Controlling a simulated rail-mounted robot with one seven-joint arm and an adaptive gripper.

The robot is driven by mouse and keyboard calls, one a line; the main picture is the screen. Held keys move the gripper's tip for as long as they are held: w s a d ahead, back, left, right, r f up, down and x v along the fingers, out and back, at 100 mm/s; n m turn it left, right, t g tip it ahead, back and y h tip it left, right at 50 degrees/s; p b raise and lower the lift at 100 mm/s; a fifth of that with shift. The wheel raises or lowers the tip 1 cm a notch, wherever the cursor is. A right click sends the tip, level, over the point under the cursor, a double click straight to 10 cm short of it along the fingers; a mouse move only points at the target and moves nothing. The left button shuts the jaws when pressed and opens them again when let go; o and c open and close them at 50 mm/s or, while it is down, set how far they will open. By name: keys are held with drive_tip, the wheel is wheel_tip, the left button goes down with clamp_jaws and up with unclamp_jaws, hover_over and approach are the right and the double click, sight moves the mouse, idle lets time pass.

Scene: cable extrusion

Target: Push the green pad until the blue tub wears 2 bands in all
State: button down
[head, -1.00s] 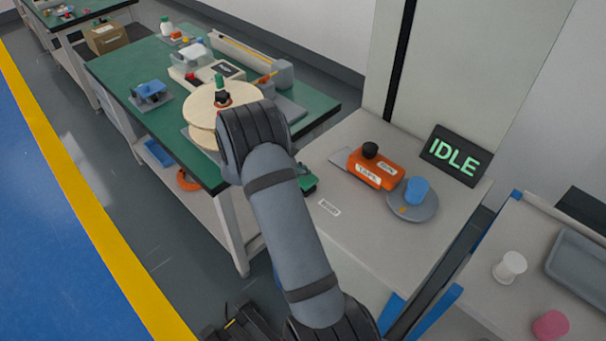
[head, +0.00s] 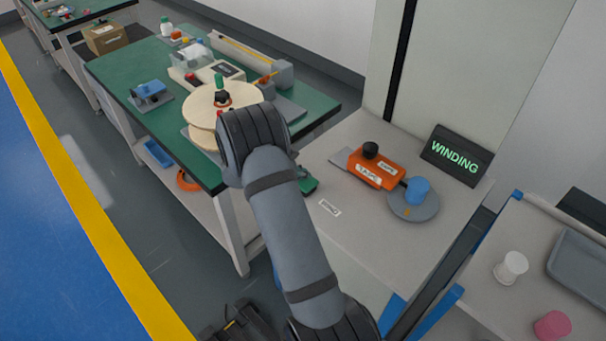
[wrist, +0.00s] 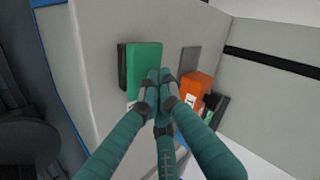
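The green pad (head: 309,185) is partly hidden behind my arm in the head view. In the wrist view the green pad (wrist: 145,62) lies right at my gripper (wrist: 160,78), whose fingertips are together over its edge and look to be touching it. The blue tub (head: 418,189) stands upright on a grey round plate (head: 414,208). I cannot make out any band on it at this size. The orange tape unit (head: 372,170) with a black knob is beside the tub. The dark display (head: 457,155) reads "WINDING" in green.
A white label (head: 329,208) lies on the grey table in front of the pad. A green bench (head: 125,72) with a wooden reel (head: 248,98) is at the left. A side table at the right holds a white spool (head: 511,266), a pink piece (head: 552,325) and a grey tray (head: 585,268).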

drive_tip(key=shift+f, duration=0.2)
drive_tip(key=shift+r, duration=0.1)
drive_tip(key=shift+r+p, duration=1.7)
drive_tip(key=shift+p, duration=0.2)
wheel_tip(320, 180, up, 5)
drive_tip(key=p, duration=0.5)
drive_tip(key=shift+f, duration=0.1)
